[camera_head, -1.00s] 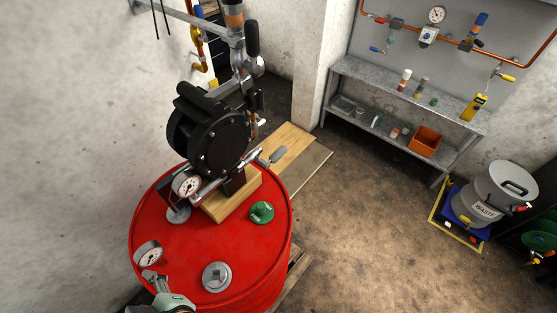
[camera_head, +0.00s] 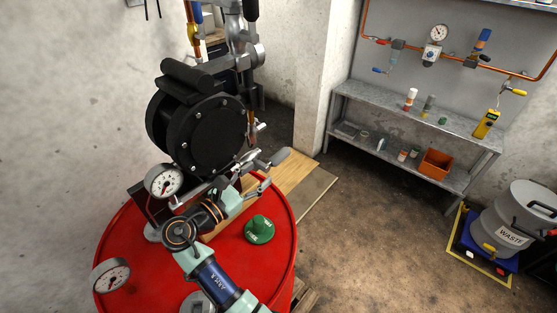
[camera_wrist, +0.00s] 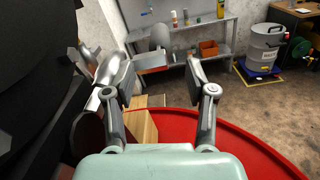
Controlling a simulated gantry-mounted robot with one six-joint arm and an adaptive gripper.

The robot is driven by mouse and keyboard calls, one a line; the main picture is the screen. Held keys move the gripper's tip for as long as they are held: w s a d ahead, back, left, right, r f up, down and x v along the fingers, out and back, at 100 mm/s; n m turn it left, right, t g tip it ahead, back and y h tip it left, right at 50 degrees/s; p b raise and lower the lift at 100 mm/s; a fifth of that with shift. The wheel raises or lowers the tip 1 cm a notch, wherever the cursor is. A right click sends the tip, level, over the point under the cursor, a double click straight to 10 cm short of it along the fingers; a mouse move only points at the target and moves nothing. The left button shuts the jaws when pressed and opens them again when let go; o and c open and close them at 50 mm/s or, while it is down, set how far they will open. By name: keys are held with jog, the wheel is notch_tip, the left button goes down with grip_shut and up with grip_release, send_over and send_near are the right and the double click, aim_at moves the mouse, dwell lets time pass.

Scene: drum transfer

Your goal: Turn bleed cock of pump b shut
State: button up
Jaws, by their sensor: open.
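The black pump (camera_head: 200,130) stands on the red drum (camera_head: 275,238). A silver cock with a grey paddle-shaped handle (camera_head: 273,158) sticks out to the right from the pump's lower front. No label marks it as the bleed cock of pump b. My gripper (camera_head: 256,186) is just below and in front of this handle, open and empty. In the wrist view my fingers (camera_wrist: 160,82) stand apart. Silver metalwork (camera_wrist: 113,70) is close by the left finger, and the grey paddle (camera_wrist: 160,36) shows beyond the gap. Contact cannot be told.
A gauge (camera_head: 164,182) sits at the pump's lower left, and another gauge (camera_head: 111,275) is at the drum's left edge. A green cap (camera_head: 259,230) stands on the drum top near my arm. The shelf (camera_head: 400,115) and waste can (camera_head: 512,220) are well away, with open floor between.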

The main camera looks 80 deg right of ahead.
aim_at(272, 163)
jog(key=x, duration=0.9)
jog(key=shift+s+d+b, duration=0.1)
jog(key=shift+d+b, duration=0.15)
jog(key=shift+b, duration=0.05)
grip_shut()
